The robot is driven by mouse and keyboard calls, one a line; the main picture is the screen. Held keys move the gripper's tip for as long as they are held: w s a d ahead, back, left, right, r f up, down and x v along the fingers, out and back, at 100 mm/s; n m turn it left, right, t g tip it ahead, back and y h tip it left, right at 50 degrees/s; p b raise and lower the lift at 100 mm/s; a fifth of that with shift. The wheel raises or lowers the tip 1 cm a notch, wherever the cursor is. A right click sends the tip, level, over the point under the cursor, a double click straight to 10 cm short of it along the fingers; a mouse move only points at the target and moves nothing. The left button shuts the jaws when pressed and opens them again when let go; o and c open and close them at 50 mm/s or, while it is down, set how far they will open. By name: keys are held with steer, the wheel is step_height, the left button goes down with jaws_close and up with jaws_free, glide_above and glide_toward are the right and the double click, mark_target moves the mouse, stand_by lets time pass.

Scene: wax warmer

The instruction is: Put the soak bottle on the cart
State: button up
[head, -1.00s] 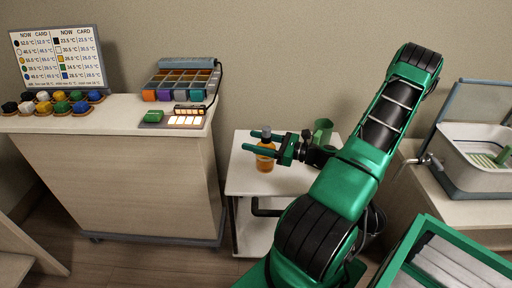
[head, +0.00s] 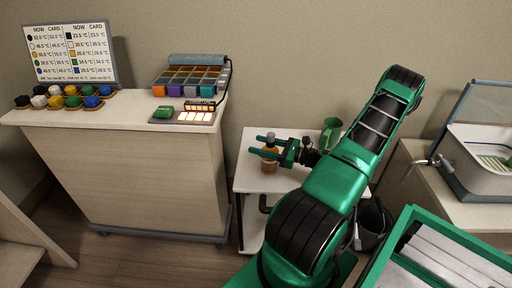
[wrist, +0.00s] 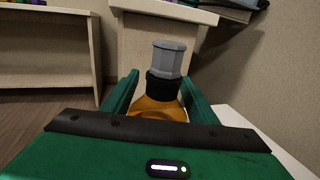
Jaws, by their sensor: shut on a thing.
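The soak bottle (head: 270,158) is amber with a grey cap and a dark neck. It stands upright at the white cart (head: 256,181), near the left part of its top. My gripper (head: 268,147) reaches it from the right, with a green finger on each side of it. In the wrist view the bottle (wrist: 160,100) sits between the two fingers (wrist: 158,96), and the gripper is shut on it. The palm hides the bottle's lower part there. I cannot tell whether the bottle's base touches the cart top.
A green cup-like holder (head: 331,131) stands at the back of the cart. Left is a wooden counter (head: 150,170) with a wax warmer (head: 190,80), a chart (head: 70,53) and colored pots. Right is a basin (head: 485,150) with a tap. A green-edged tray (head: 445,262) is at lower right.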

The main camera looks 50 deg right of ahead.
steer(key=o, duration=1.6)
steer(key=v, duration=1.2)
